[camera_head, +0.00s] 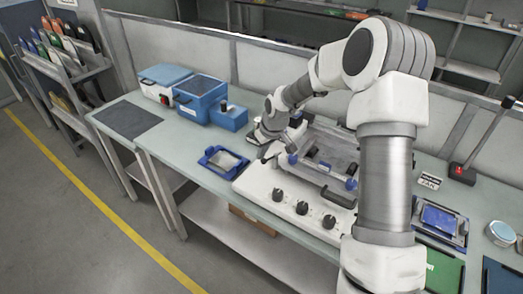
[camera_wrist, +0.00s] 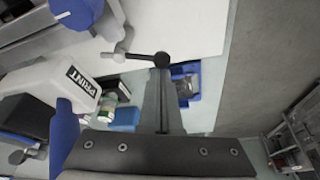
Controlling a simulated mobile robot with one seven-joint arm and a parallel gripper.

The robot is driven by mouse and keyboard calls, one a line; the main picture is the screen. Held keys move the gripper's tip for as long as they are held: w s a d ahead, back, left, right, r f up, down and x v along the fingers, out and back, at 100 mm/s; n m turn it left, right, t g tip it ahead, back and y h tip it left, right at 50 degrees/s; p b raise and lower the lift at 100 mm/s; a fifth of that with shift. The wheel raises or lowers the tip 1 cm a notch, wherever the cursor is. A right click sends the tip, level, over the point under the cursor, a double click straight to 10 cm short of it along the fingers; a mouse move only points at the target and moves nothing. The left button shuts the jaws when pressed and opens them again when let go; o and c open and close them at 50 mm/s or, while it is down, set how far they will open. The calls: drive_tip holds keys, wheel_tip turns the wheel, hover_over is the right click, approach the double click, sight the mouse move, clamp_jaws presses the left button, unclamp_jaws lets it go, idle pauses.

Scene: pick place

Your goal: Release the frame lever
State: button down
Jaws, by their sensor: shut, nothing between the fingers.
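In the wrist view, a short metal lever (camera_wrist: 135,56) with a black ball end sticks out sideways over the white machine top (camera_wrist: 195,30). I take it to be the frame lever. My gripper (camera_wrist: 161,72) is shut and empty, its dark fingers pointing up the picture. The fingertips overlap the lower edge of the ball end; I cannot tell whether they touch. In the head view my gripper (camera_head: 262,136) is at the left side of the white machine (camera_head: 265,190), by the metal frame (camera_head: 335,180).
A white part labelled PRINT (camera_wrist: 60,85) is close on the left in the wrist view. A blue tray (camera_head: 223,162) lies left of the machine. Blue boxes (camera_head: 200,98) stand behind it. A dark mat (camera_head: 128,118) lies at the bench's left end.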

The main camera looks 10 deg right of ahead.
drive_tip(key=shift+a, duration=0.1)
drive_tip(key=shift+s+a+b, duration=0.3)
drive_tip(key=shift+s+a, duration=0.05)
drive_tip(key=shift+a, duration=0.25)
drive_tip(key=shift+r, duration=0.2)
